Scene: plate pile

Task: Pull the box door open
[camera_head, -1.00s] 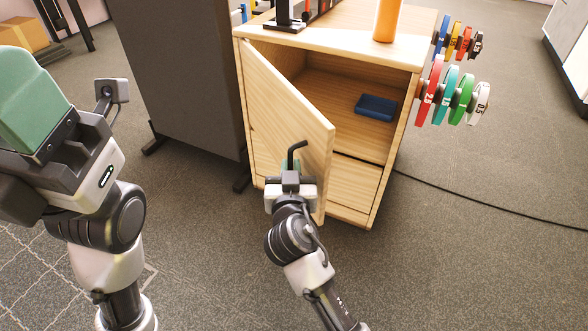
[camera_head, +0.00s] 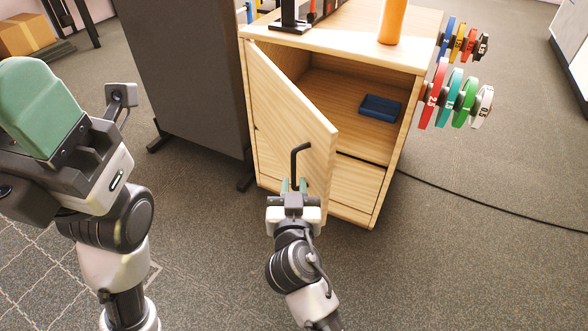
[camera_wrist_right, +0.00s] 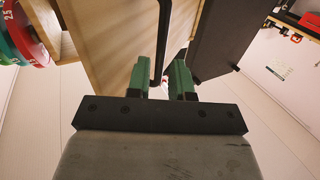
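The light wooden box door (camera_head: 295,115) is hinged at its left and stands partly open. Its black bar handle (camera_head: 294,160) is near the door's free edge. My right gripper (camera_head: 294,184) is in front of the door at the handle's lower end. In the right wrist view, its green fingers (camera_wrist_right: 160,80) are apart, with the black handle (camera_wrist_right: 162,45) showing in the gap between them. I see no firm grip on it. My left gripper (camera_head: 45,110) is raised at the far left, away from the box; its fingers are seen side-on and their gap is hidden.
The wooden box (camera_head: 352,55) holds a blue tray (camera_head: 380,108) on its inner shelf. An orange cylinder (camera_head: 392,20) stands on top. Coloured discs (camera_head: 455,95) hang on its right side. A dark grey panel (camera_head: 185,75) stands at left. The floor in front is clear.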

